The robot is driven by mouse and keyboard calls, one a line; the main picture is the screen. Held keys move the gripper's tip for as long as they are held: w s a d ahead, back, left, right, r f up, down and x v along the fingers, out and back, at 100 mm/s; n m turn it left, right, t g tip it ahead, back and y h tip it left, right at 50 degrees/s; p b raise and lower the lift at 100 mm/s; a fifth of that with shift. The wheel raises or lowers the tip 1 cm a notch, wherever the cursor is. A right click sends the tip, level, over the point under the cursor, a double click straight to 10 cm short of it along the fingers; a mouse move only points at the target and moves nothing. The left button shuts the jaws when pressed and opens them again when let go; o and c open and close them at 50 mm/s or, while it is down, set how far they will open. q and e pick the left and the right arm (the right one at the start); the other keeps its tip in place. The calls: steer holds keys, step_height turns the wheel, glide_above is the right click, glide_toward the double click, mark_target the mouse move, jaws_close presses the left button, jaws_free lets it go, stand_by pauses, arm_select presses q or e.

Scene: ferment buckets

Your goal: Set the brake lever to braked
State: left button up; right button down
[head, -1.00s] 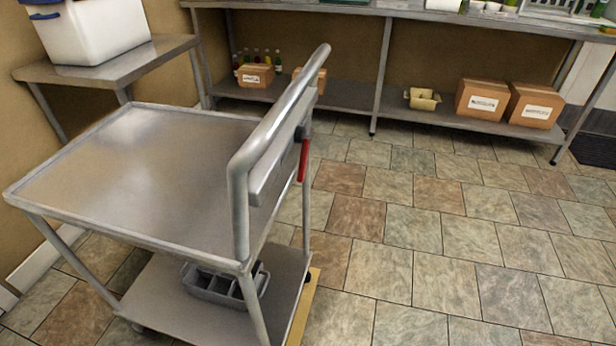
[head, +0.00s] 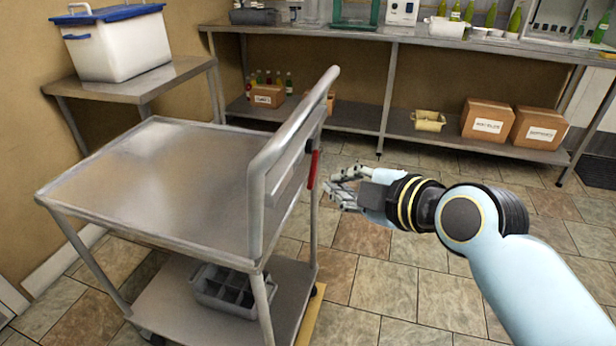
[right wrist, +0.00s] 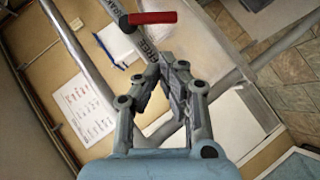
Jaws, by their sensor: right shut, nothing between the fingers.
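The brake lever has a red grip (head: 313,168) and sits on the outer side of the metal cart's (head: 60,187) push handle. In the head view the grip points roughly up and down. In the right wrist view the red grip (right wrist: 153,17) shows at the top, beyond the fingertips, with lettering on the plate by it. My right gripper (head: 338,185) is just right of the lever in the head view. Its fingers (right wrist: 166,75) are shut and empty, and appear apart from the grip. My left gripper is not in view.
The cart's top is bare, and a grey divided caddy (head: 222,290) sits on its lower shelf. A white bin with a blue lid (head: 118,48) stands on a side table. Cardboard boxes (head: 487,120) sit under the back bench. Tiled floor right of the cart is clear.

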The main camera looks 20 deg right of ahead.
mark_target(311, 177)
steer(key=x, duration=1)
steer(key=shift+f+b, duration=0.1)
steer(key=shift+b, duration=0.2)
